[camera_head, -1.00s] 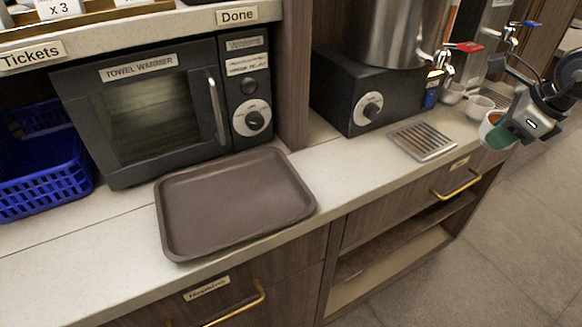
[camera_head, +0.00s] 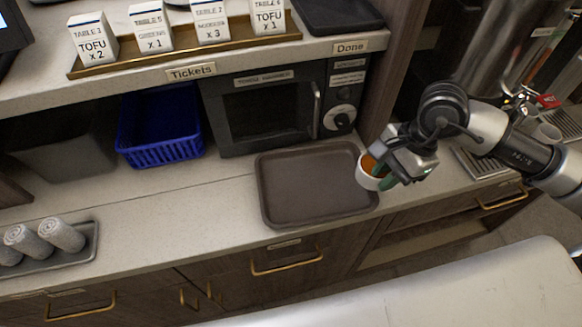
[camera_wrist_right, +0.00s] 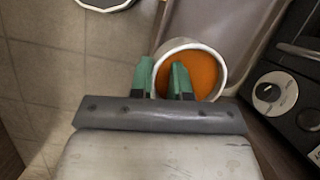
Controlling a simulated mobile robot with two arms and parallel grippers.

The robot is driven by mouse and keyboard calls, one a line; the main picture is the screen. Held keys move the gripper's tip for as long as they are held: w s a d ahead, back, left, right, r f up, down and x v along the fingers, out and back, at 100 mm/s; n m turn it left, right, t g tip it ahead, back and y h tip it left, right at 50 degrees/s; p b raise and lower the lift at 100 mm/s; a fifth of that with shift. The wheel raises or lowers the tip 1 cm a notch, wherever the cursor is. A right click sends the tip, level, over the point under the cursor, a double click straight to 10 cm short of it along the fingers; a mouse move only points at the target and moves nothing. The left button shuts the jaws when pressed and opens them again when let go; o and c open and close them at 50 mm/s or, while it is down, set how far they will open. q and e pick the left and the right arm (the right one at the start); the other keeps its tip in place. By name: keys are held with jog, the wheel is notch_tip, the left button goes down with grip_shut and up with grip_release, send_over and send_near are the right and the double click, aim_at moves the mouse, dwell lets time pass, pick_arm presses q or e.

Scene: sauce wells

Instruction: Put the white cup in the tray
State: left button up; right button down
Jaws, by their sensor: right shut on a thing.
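The white cup (camera_head: 369,176) holds an orange-brown liquid. My right gripper (camera_head: 385,177) is shut on its wall. In the right wrist view the gripper's green fingertips (camera_wrist_right: 160,82) pinch the near-left rim of the cup (camera_wrist_right: 222,66), one finger inside and one outside. The cup is close to upright. The brown tray (camera_head: 310,190) lies empty on the counter. The cup is at the tray's right edge in the head view; whether it touches the rim I cannot tell. My left gripper is not in view.
A towel warmer (camera_head: 262,112) stands behind the tray. A blue basket (camera_head: 160,135) is to its left, and a grey tray with rolled towels (camera_head: 60,237) is at far left. A shelf with ticket cards (camera_head: 150,27) overhangs. Counter left of the tray is clear.

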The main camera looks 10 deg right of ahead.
jog(key=w+a+f+p, duration=0.1)
jog(key=w+a+f, duration=0.1)
jog(key=a, duration=0.1)
jog(key=w+a+f+p, duration=0.2)
jog(key=w+a, duration=0.1)
jog(key=w+a+f+p, duration=0.1)
jog(key=w+a+f, duration=0.1)
jog(key=w, duration=0.1)
jog(key=shift+a+f, duration=0.35)
jog(key=shift+a, duration=0.05)
notch_tip(320, 180, down, 4)
jog(key=shift+r+p, duration=0.1)
jog(key=shift+p, duration=0.95)
jog(key=shift+f, duration=0.2)
jog(key=c, duration=1.5)
grip_release()
jog(key=shift+f, duration=0.2)
jog(key=o, duration=0.4)
jog(key=shift+r, duration=0.1)
